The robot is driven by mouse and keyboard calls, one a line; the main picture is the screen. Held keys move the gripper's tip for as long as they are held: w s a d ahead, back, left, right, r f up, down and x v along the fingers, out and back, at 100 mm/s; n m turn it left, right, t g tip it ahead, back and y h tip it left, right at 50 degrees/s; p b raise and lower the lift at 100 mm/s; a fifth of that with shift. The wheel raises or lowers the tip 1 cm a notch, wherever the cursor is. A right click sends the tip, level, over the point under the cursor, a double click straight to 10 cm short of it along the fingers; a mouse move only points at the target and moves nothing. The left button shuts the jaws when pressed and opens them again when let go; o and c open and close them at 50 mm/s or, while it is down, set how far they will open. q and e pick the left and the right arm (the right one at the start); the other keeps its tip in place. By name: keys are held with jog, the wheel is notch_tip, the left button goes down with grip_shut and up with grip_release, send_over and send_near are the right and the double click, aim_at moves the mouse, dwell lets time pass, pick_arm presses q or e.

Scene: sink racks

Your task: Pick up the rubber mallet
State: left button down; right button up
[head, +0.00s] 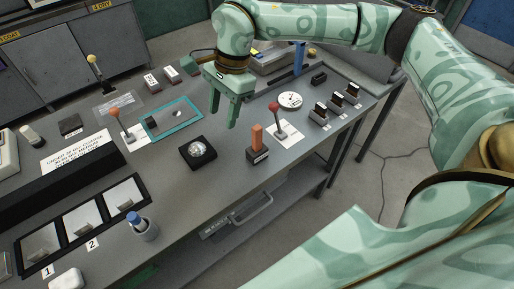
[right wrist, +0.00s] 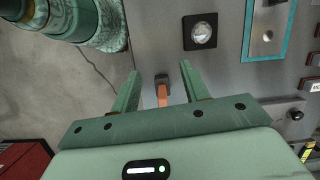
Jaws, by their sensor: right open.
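No object is clearly recognisable as a rubber mallet. An upright orange piece on a dark block (head: 257,143) stands near the front edge of the grey bench; I cannot tell whether it is the mallet. My right gripper (head: 223,119) is open and empty, above the bench to the upper left of the orange piece. In the right wrist view, the orange piece (right wrist: 163,95) appears between the open fingers of the right gripper (right wrist: 159,70), with no visible contact. My left gripper is out of view.
A black box with a clear dome (head: 198,150) and a teal-framed panel (head: 172,119) lie nearby. A round white dial (head: 290,99) and several dark blocks (head: 337,103) are to the right. The floor is open beyond the bench edge.

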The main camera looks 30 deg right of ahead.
aim_at(257, 127)
jog(key=w+d+r+m+h, duration=0.1)
jog(key=d+r+h, duration=0.2)
jog(key=d, duration=0.6)
notch_tip(257, 127, down, 10)
jog(key=shift+a+f+b, duration=0.1)
jog(key=shift+f+b, duration=0.15)
jog(key=shift+b, duration=0.7)
jog(key=f, duration=0.4)
jog(key=f+b, duration=0.1)
jog(key=shift+s+f, duration=0.35)
jog(key=shift+f, duration=0.05)
jog(key=shift+r, duration=0.1)
grip_shut()
